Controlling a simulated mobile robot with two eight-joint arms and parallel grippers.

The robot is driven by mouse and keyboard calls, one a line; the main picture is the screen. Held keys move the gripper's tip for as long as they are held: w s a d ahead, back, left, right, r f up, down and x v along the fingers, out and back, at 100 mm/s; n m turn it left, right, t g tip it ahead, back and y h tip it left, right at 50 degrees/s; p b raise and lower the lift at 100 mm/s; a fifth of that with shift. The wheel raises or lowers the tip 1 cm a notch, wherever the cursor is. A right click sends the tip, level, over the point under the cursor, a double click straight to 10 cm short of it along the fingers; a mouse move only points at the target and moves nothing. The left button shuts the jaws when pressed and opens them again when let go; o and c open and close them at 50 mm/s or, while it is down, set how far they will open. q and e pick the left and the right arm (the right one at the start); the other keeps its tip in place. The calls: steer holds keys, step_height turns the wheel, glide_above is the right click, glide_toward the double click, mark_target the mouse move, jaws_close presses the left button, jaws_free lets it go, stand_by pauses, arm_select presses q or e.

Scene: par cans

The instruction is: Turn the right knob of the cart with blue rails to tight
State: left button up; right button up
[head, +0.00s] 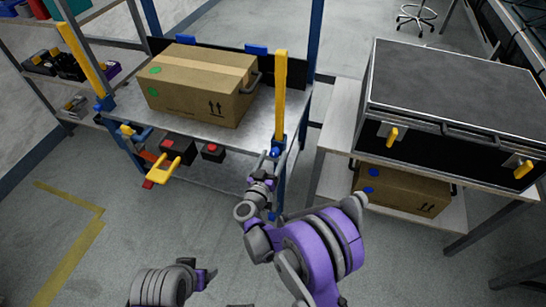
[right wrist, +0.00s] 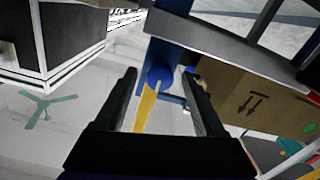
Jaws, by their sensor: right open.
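The cart with blue rails (head: 236,130) stands at upper middle in the head view, with a grey top between blue posts. Its right knob is a blue round piece (head: 276,146) with a long yellow bar (head: 281,90) rising from it at the right front post. In the right wrist view the blue knob (right wrist: 160,76) and yellow bar (right wrist: 145,108) show between the two dark fingers. My right gripper (right wrist: 160,73) is open, its fingers apart on either side of the knob; contact is not clear. My left gripper (head: 205,275) shows only partly, low in the head view; its fingers are unclear.
A cardboard box (head: 195,82) sits on the cart top. A black case (head: 455,85) with yellow latches stands on a grey table at right, with another box (head: 405,190) beneath. A yellow handle and black blocks with red tops are at the cart's front left. Floor in front is open.

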steer(key=shift+w+d, duration=0.1)
steer(key=shift+w, duration=0.05)
jaws_close()
stand_by(0.4)
